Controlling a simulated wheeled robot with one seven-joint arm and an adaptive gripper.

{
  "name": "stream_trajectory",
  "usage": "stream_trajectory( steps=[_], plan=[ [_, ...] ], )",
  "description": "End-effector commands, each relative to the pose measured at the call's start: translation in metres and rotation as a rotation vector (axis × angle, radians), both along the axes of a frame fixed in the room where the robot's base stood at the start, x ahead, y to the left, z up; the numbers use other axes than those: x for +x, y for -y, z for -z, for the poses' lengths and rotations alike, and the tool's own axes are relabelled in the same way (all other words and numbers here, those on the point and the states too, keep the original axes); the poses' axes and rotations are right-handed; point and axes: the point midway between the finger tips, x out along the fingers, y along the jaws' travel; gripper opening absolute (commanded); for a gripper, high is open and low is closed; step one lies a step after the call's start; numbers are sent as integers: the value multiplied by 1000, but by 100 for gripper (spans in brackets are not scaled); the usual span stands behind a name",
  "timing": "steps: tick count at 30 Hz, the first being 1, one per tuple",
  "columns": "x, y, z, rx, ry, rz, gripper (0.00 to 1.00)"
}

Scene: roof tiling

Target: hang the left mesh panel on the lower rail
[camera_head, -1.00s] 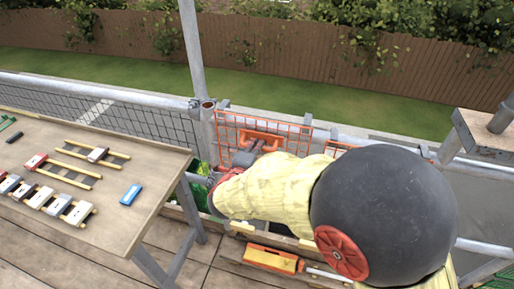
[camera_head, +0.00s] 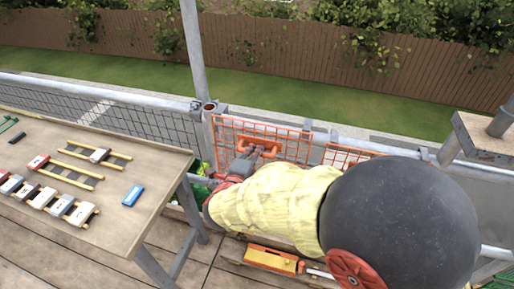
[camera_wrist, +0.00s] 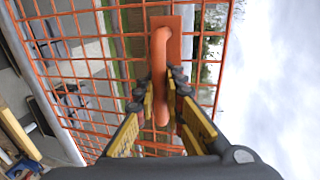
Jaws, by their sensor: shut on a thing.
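The left mesh panel (camera_head: 292,146) is an orange wire grid with an orange handle (camera_head: 262,140). It stands upright beside the grey scaffold post. My gripper (camera_wrist: 160,100) is shut on the handle, a finger on each side in the wrist view. The panel's grid (camera_wrist: 75,60) fills the left and middle of that view. In the head view my arm hides the panel's lower part. A grey rail (camera_head: 375,147) runs along the guardrail behind the panel's top. I cannot tell whether the panel touches a rail; the lower rail behind it is hidden.
A second orange mesh panel (camera_head: 345,156) is to the right, partly hidden by my arm. A wooden table (camera_head: 130,170) with small rail parts and a blue block (camera_head: 133,195) stands at left. An orange tool (camera_head: 270,260) lies below my arm. A scaffold post (camera_head: 192,50) rises behind.

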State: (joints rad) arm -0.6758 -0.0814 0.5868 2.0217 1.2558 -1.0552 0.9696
Motion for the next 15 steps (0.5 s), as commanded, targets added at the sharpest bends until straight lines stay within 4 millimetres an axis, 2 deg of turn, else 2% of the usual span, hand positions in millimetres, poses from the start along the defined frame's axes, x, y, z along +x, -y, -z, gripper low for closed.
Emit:
stream_trajectory(
  steps=[15],
  plan=[
    [-35,-13,-1,0,2,-1,0]
  ],
)
